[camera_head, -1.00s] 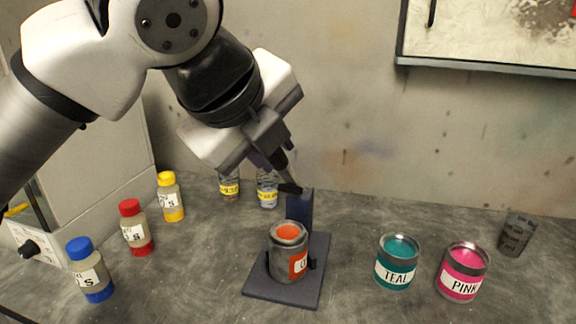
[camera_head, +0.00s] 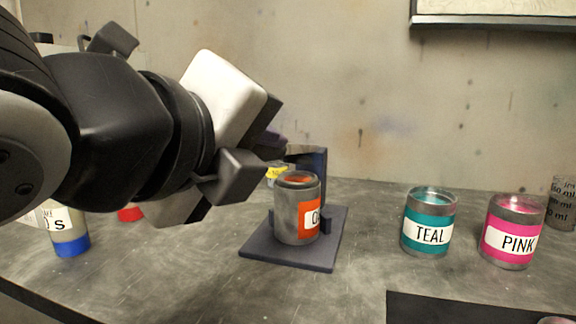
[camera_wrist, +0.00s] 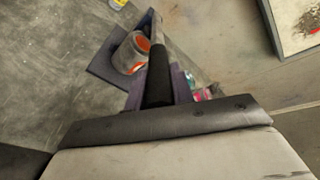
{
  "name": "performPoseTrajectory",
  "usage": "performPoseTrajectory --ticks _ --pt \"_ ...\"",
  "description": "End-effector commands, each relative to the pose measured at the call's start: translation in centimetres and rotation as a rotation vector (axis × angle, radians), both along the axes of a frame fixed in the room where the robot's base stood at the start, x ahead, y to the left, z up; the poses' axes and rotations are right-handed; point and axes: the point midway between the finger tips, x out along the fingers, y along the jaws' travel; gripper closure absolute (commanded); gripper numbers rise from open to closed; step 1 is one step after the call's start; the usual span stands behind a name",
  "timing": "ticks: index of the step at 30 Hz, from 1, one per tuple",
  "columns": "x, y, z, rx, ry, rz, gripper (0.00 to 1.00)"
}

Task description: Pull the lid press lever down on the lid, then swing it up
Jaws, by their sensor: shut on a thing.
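The lid press has a dark base plate (camera_head: 265,250) and an upright post (camera_head: 313,162) at the back. A grey can with an orange label (camera_head: 290,222) stands upright on the plate, its top orange inside the rim. My gripper (camera_head: 258,162) is left of the can, close to its top height. In the wrist view, the lever's black handle (camera_wrist: 158,75) and metal rod (camera_wrist: 156,32) run out from my gripper, which is shut on the handle. The can (camera_wrist: 127,57) shows beside the rod.
A teal can (camera_head: 428,235) and a pink can (camera_head: 513,240) stand to the right, with a measuring cup (camera_head: 563,205) beyond. A dark mat (camera_head: 450,307) lies front right.

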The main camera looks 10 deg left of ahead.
Motion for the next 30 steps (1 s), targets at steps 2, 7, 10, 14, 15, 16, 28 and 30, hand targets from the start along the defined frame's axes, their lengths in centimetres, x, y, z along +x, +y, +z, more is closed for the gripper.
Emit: performPoseTrajectory --ticks 2,7,10,14,15,16,28,30 --pt "-0.08 0.06 -1.18 -0.005 -0.023 0.0 1.0" --pt "-0.15 0.09 -1.78 -0.013 -0.056 0.0 1.0" --pt "-0.16 0.1 -1.95 -0.015 -0.067 0.0 1.0" --pt "-0.18 0.1 -1.99 -0.017 -0.074 -0.001 1.0" --pt "-0.18 0.11 -1.98 -0.017 -0.075 0.0 1.0" --pt "-0.18 0.1 -1.97 -0.017 -0.075 0.0 1.0" --pt "-0.17 0.09 -1.93 -0.017 -0.075 0.0 0.62" --pt "-0.17 0.09 -1.93 -0.017 -0.075 0.0 0.55"
